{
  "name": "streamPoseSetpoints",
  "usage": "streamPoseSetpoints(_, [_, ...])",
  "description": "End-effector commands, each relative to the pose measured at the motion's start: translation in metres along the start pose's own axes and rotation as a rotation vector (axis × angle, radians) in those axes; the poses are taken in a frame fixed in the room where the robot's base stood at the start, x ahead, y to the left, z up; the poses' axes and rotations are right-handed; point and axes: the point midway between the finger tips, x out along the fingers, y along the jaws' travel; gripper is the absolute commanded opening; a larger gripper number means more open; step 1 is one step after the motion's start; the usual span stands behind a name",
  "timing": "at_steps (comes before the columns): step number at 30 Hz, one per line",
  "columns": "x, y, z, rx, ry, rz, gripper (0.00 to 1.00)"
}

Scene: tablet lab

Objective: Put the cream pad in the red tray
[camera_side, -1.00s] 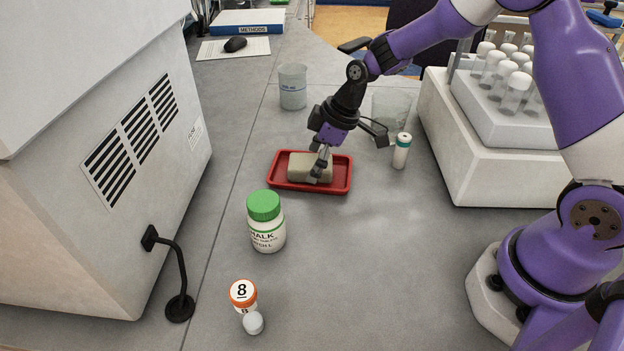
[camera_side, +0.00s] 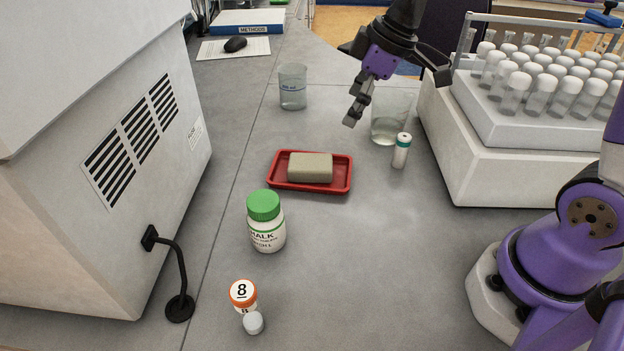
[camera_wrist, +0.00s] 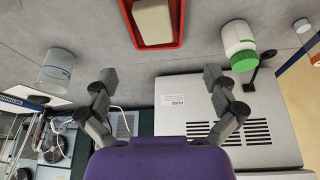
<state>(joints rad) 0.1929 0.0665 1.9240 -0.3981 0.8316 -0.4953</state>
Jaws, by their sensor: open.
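The cream pad (camera_side: 310,167) lies flat inside the red tray (camera_side: 283,184) on the grey bench. In the wrist view the pad (camera_wrist: 153,20) and the red tray (camera_wrist: 178,42) show at the top edge, partly cut off. My gripper (camera_side: 352,118) is above and behind the tray in the side view, apart from the pad. In the wrist view its two fingers (camera_wrist: 160,78) are spread wide with nothing between them.
A green-capped chalk bottle (camera_side: 266,232) stands in front of the tray, and an orange-capped bottle (camera_side: 243,296) nearer. Two beakers (camera_side: 292,88) (camera_side: 388,125) and a teal-banded vial (camera_side: 401,152) stand behind and right. A vial rack (camera_side: 500,165) is at right, a large machine (camera_side: 100,200) at left.

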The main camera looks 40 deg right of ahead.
Motion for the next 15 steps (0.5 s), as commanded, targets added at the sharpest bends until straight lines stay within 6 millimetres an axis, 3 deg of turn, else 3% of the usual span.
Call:
streamPoseSetpoints(3, [-0.033,-0.028,0.019,0.158,0.012,0.089,1.0])
streamPoseSetpoints(6, [-0.05,-0.047,0.043,0.306,0.033,0.155,1.0])
streamPoseSetpoints(12, [-0.063,-0.068,0.082,0.526,0.084,0.233,1.0])
streamPoseSetpoints(15, [-0.064,-0.071,0.09,0.575,0.097,0.248,1.0])
